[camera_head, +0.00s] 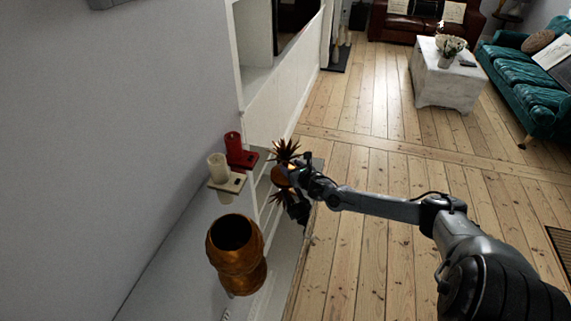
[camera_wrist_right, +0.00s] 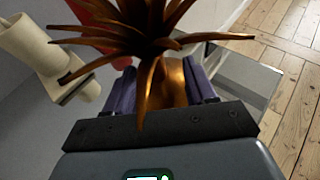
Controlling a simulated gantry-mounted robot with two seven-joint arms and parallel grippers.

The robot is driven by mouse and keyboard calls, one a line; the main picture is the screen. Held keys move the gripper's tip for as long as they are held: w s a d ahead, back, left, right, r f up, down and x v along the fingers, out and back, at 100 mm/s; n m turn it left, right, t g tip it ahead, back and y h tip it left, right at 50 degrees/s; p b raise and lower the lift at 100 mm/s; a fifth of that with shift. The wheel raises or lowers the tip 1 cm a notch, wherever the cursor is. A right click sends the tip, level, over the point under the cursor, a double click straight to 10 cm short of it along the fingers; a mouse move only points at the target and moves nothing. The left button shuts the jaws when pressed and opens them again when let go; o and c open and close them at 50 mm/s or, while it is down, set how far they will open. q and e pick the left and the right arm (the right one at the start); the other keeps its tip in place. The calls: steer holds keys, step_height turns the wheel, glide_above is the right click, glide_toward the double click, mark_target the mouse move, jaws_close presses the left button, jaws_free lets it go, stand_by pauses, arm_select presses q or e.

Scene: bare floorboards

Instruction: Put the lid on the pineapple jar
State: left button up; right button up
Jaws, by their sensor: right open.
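A copper-brown piece with a spiky pineapple crown (camera_head: 285,150) stands by the low white unit in the head view. Its crown also fills the top of the wrist view (camera_wrist_right: 150,38). My right gripper (camera_head: 292,174) is at its round body, with open fingers on either side of the body in the wrist view (camera_wrist_right: 162,88). I cannot tell whether the fingers touch it. A glossy amber-brown vessel (camera_head: 236,275) with two bulges and an open dark mouth stands nearer to me; it looks like the lidless jar. My left gripper is not in view.
A cream candle (camera_head: 217,167) and a red candle (camera_head: 233,146) on small holders stand left of my right gripper, close to the grey wall. A white-covered table (camera_head: 445,80) and sofas stand far back.

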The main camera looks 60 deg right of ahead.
mark_target(287, 166)
steer(key=x, duration=0.1)
steer(key=b+x, duration=0.1)
steer(key=x, duration=0.1)
steer(key=shift+w+a+f, duration=0.2)
steer(key=shift+a, duration=0.05)
steer(key=shift+w+d+f, duration=0.1)
steer(key=shift+w+d, duration=0.15)
steer(key=shift+w, duration=0.15)
jaws_close()
